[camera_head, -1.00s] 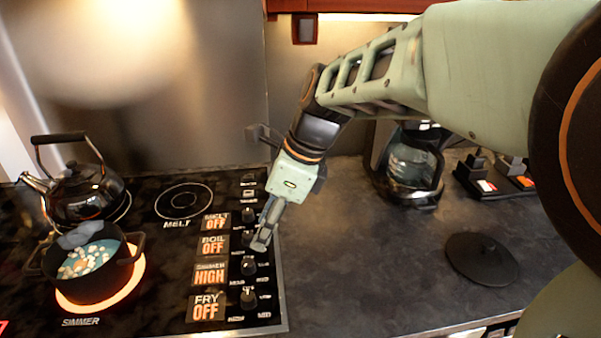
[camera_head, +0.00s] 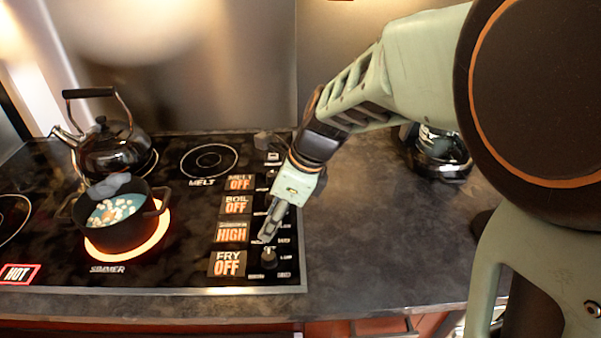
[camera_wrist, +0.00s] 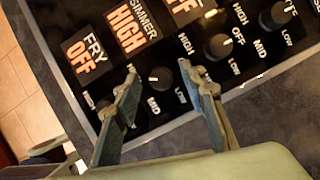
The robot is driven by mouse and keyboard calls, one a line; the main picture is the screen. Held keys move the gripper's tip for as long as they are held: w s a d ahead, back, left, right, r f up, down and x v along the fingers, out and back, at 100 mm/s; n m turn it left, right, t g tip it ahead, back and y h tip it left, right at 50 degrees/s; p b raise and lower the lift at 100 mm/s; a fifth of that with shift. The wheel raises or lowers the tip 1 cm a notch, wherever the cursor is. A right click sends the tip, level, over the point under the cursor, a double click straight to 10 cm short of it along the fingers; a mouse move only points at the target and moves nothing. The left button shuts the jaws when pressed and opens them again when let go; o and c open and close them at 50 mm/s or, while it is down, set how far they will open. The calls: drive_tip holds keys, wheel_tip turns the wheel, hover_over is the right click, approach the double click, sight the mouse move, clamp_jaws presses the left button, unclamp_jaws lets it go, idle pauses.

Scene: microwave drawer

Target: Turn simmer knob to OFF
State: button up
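The simmer knob (camera_wrist: 160,77) is a black round knob beside the lit "SIMMER HIGH" label (camera_wrist: 128,30). In the wrist view it shows between the two fingers of my gripper (camera_wrist: 158,68), which are open and apart. I cannot tell whether they touch it. In the head view my gripper (camera_head: 268,238) points down over the knob column, level with the "HIGH" label (camera_head: 232,232), and hides the simmer knob. The pot (camera_head: 121,222) with pale pieces in blue liquid sits on the glowing simmer burner (camera_head: 157,238).
The fry knob (camera_head: 268,258) is close in front of my gripper; its label reads OFF. The boil knob (camera_wrist: 217,46) and melt knob (camera_wrist: 275,15) are on the other side. A kettle (camera_head: 108,150) stands at the back left.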

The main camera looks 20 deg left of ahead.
clamp_jaws()
